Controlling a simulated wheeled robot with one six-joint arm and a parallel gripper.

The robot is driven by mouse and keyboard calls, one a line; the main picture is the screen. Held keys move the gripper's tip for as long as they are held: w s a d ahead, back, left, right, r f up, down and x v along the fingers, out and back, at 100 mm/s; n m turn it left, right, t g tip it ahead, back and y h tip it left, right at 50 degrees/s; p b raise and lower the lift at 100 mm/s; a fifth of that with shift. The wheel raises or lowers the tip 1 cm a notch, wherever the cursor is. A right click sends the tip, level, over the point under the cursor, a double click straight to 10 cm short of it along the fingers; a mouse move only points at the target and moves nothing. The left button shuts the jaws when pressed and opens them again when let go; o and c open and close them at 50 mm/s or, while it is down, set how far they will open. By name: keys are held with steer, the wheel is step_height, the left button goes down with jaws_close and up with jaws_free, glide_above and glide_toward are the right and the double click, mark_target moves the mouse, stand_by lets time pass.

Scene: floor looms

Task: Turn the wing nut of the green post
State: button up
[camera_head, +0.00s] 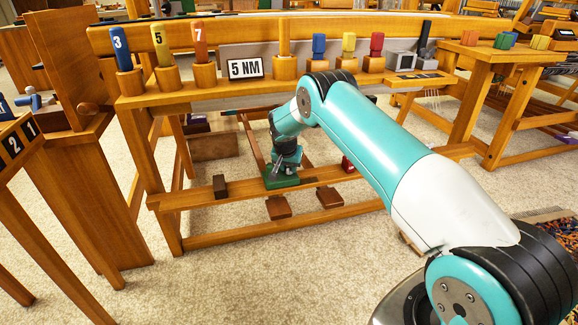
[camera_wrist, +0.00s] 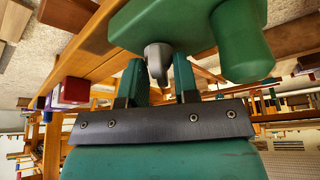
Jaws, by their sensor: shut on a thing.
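The green post (camera_head: 283,181) stands on the lower beam of the loom in the head view. My gripper (camera_head: 284,162) reaches it from above and hides much of it there. In the wrist view, the post's green block (camera_wrist: 170,24) fills the top, with a thick green cylinder (camera_wrist: 243,42) at its right. The grey wing nut (camera_wrist: 158,58) sticks out of the block between the two fingers of my gripper (camera_wrist: 160,76). The fingers are shut on the wing nut, one on each side. In the head view the wing nut cannot be made out clearly.
A red block (camera_head: 347,164) and a dark brown block (camera_head: 220,187) sit on the same lower beam (camera_head: 190,200). Brown pedals (camera_head: 278,208) lie below the beam.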

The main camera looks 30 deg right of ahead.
stand_by(0.4)
steer(key=o, duration=0.6)
steer(key=p+v, duration=0.3)
steer(key=v, duration=0.4)
steer(key=shift+a+r, duration=0.1)
steer(key=shift+r, duration=0.2)
